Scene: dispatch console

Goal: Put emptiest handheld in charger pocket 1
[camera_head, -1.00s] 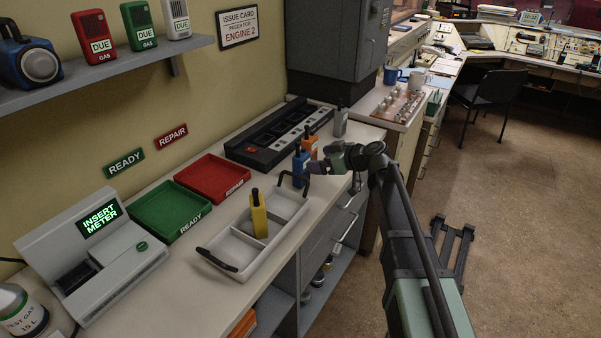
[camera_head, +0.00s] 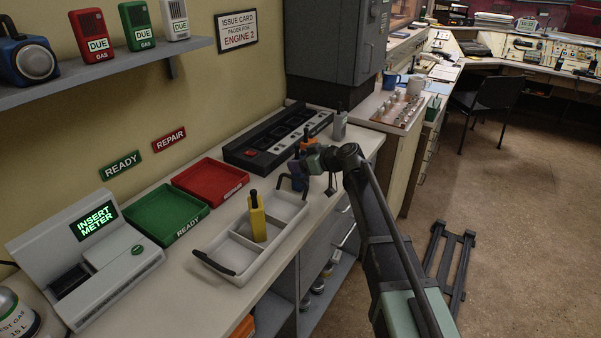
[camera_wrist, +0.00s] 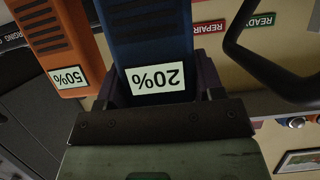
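The blue handheld (camera_wrist: 152,40), labelled 20%, lies between my gripper's (camera_wrist: 160,85) two dark fingers in the wrist view. Whether they press on it cannot be told. In the head view my gripper (camera_head: 306,164) is at the blue handheld (camera_head: 298,177), by the tray's far handle. The orange handheld (camera_wrist: 58,38), labelled 50%, is beside it; in the head view it (camera_head: 308,143) is partly hidden by my gripper. A yellow handheld (camera_head: 257,222) stands in the tray and a grey one (camera_head: 340,124) right of the charger; their levels are unreadable. The black charger (camera_head: 243,155) has dark pockets; their numbers are unreadable.
The divided grey tray (camera_head: 234,262) has raised handles at both ends. A green READY tray (camera_head: 166,213), a red REPAIR tray (camera_head: 210,180) and a meter station (camera_head: 122,262) line the wall side. A grey cabinet (camera_head: 335,50) rises behind the charger.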

